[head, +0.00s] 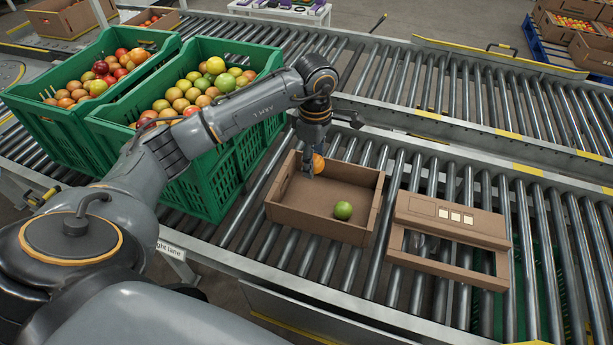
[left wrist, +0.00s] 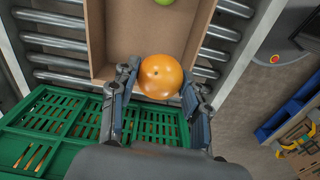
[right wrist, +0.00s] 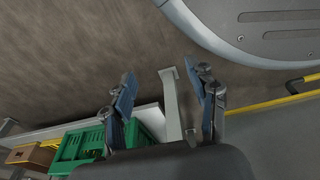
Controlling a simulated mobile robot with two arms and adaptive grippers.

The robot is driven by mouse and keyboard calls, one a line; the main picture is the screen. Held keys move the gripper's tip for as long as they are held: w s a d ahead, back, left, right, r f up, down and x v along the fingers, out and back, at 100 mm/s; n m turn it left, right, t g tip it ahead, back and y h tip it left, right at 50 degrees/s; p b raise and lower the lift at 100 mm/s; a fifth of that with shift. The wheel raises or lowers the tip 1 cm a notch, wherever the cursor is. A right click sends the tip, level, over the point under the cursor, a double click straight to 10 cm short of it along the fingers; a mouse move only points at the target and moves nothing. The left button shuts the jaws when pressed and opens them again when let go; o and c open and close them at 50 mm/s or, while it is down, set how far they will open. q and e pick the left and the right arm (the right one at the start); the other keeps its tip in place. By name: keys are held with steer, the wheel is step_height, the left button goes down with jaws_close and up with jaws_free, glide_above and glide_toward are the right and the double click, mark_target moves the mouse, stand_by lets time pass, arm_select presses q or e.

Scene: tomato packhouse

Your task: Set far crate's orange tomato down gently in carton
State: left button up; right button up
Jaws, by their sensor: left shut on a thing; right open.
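My left gripper (head: 315,171) is shut on the orange tomato (head: 318,163). In the left wrist view the tomato (left wrist: 160,76) sits between the two fingers, at one end of the carton (left wrist: 194,45). In the head view it is at the back part of the open brown carton (head: 308,222); I cannot tell whether it touches the floor. A green tomato (head: 343,210) lies on the carton floor nearer the front right. Two green crates (head: 52,128) (head: 213,180) full of mixed tomatoes stand at left. My right gripper (right wrist: 165,97) is open and empty, away from the carton.
The carton stands on a roller conveyor (head: 273,238). A brown cardboard piece with a window (head: 455,222) lies right of it on the rollers. A second roller lane (head: 440,85) runs behind, mostly clear. More tomato boxes (head: 592,52) stand at far right.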

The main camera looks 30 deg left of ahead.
arm_select(q)
steer(key=a+f+n, duration=0.1)
steer(key=a+f+n+b, duration=0.1)
steer(key=f+n, duration=0.1)
steer(key=shift+a+f, duration=0.3)
step_height(320, 180, down, 5)
steer(key=b, duration=0.3)
steer(key=shift+r, duration=0.15)
steer(key=b, duration=0.4)
glide_above(305, 204)
step_height(305, 204, down, 4)
steer(key=shift+f, duration=0.8)
steer(key=shift+f+b, duration=0.65)
steer(key=shift+f, duration=0.05)
arm_select(e)
steer(key=w+r+t, duration=0.1)
steer(key=w+r, duration=0.1)
steer(key=r, duration=0.9)
steer(key=w+r, duration=0.3)
steer(key=r, duration=0.8)
steer(key=shift+w+a+r+t, duration=0.2)
steer(key=shift+a+r+t, duration=0.05)
steer(key=shift+r+t, duration=0.15)
arm_select(q)
steer(key=shift+f+b, duration=0.4)
steer(key=shift+f, duration=0.2)
arm_select(e)
steer(key=shift+w+a+f+t, duration=0.15)
steer(key=shift+w+t, duration=0.15)
steer(key=shift+w, duration=0.3)
